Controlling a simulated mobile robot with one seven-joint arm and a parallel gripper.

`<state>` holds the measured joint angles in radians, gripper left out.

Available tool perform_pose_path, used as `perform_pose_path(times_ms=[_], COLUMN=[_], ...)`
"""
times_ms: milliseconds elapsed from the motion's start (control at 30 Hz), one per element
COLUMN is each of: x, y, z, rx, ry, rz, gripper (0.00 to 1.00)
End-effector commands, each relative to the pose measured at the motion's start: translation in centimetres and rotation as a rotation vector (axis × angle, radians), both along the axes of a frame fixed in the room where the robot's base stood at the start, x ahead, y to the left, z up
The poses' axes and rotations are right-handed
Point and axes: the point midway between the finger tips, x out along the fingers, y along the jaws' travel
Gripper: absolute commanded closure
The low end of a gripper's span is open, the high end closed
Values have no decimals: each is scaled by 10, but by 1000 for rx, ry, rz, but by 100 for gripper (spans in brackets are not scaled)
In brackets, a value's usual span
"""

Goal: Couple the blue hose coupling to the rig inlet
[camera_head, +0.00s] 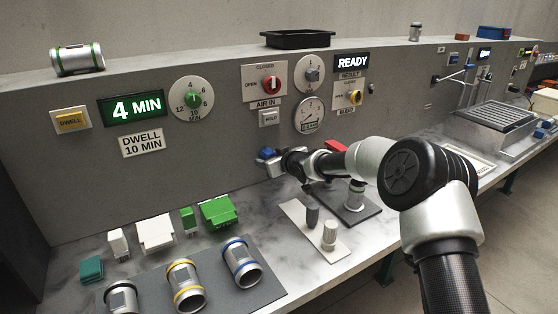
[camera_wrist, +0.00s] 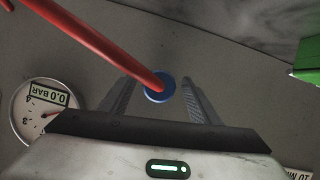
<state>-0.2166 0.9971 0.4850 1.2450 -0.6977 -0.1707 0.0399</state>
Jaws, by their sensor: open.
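In the wrist view a round blue coupling (camera_wrist: 163,94) sits between the two fingers of my gripper (camera_wrist: 157,82), with visible gaps on both sides. A red hose (camera_wrist: 95,43) runs from the upper left to it and covers part of its face. In the head view blue shows at the panel face (camera_head: 267,153), by the end of my gripper (camera_head: 274,163); my wrist hides part of this spot. My gripper is open and not touching the coupling as far as I can see. I cannot make out the rig inlet with certainty.
The gauge (camera_head: 309,115) is on the panel close above my wrist; it reads 0.0 bar in the wrist view (camera_wrist: 40,110). A pale plate with two plugs (camera_head: 312,240) and a dark plate with a casting (camera_head: 354,195) stand below my arm. Green and white blocks (camera_head: 218,212) stand left.

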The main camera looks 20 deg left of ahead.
Motion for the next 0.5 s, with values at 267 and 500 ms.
perform_pose_path(times_ms=[267, 500], x=[-34, -72], y=[-37, -77], z=[23, 46], rx=[-2, -1], ry=[-3, -2], rz=[-2, -3], gripper=[43, 43])
